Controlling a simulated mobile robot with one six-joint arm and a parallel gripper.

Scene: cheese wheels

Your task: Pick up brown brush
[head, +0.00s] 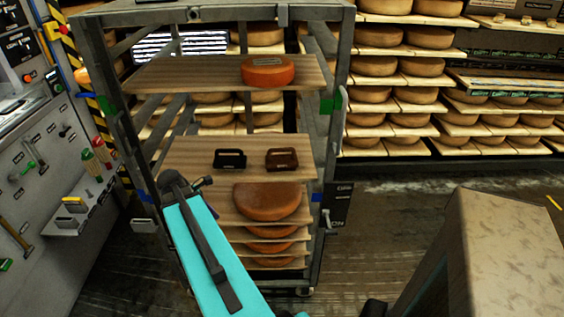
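The brown brush (282,159) sits on the middle wooden board (190,158) of a metal rack, in the right half of the board. It is dark reddish brown with a loop-shaped handle. A black brush (230,159) of similar shape sits to its left, with a gap between them. My turquoise arm link rises from the bottom of the view to the front left of the rack, below and left of both brushes. I cannot make out my gripper's fingers in this view. Neither brush is covered by my arm.
The metal rack's (334,110) posts flank the board. An orange cheese wheel (268,70) sits on the board above; more wheels (268,201) lie below. A tool wall (40,160) stands left, a beige block (512,260) right. Bare floor (390,215) lies between rack and block.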

